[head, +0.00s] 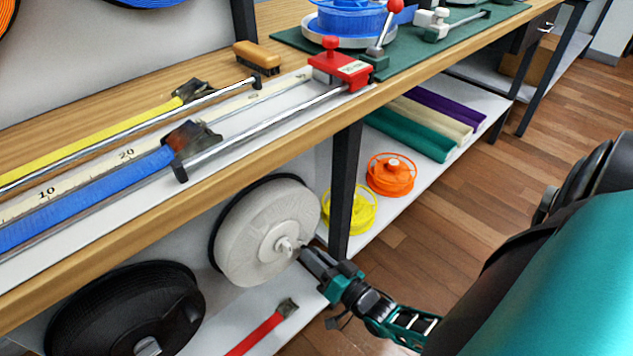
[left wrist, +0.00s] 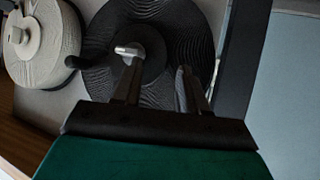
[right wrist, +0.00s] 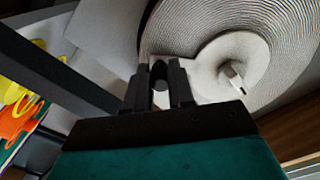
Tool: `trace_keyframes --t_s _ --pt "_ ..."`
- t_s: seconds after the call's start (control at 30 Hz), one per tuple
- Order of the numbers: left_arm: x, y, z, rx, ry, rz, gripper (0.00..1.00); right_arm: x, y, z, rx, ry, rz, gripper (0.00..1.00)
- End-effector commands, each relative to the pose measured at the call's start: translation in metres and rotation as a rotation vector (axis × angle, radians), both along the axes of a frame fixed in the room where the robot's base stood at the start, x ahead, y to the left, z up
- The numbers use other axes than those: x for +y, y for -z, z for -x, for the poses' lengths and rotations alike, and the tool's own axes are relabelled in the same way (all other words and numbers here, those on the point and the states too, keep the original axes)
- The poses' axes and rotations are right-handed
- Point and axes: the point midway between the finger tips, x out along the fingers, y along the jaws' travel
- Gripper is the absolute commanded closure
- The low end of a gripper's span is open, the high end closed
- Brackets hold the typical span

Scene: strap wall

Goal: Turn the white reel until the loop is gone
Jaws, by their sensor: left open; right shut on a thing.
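The white reel (head: 255,220) stands upright under the bench, its flat face with a raised hub and metal axle end towards me. It also fills the top right of the right wrist view (right wrist: 285,50). My right gripper (head: 306,253) is at the lower right of the hub, shut on the reel's dark crank knob (right wrist: 160,74), which shows between its fingers. I cannot make out a loop of strap in these views. My left gripper (left wrist: 157,78) is open and empty in front of the black reel (left wrist: 105,60); the head view does not show it.
The black reel (head: 125,305) stands left of the white one. A red strap (head: 262,330) lies on the low shelf. A black bench leg (head: 345,190) rises just right of the white reel. Yellow (head: 350,210) and orange (head: 391,176) spools sit beyond it. Open floor is at right.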

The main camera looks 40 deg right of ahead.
Motion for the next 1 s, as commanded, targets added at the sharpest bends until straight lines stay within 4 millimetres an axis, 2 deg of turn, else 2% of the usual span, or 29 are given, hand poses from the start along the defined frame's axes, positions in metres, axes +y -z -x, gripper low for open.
trace_keyframes --t_s 0.67,0.7,0.93,1.0 --pt "0.0019 -0.0022 -0.0031 -0.008 -0.003 -0.001 0.57 0.0065 0.0049 0.0019 0.004 -0.009 0.005 1.00" --pt "0.0019 -0.0017 -0.0029 -0.007 -0.003 -0.001 0.57 0.0064 0.0048 0.0019 0.004 -0.009 0.005 0.73" --pt "0.0023 0.0009 -0.0023 -0.002 -0.004 -0.003 0.57 0.0046 0.0039 0.0011 0.002 -0.005 0.003 0.52" --pt "0.0023 0.0013 -0.0022 -0.002 -0.004 -0.003 0.57 0.0042 0.0037 0.0009 0.001 -0.005 0.003 0.52"
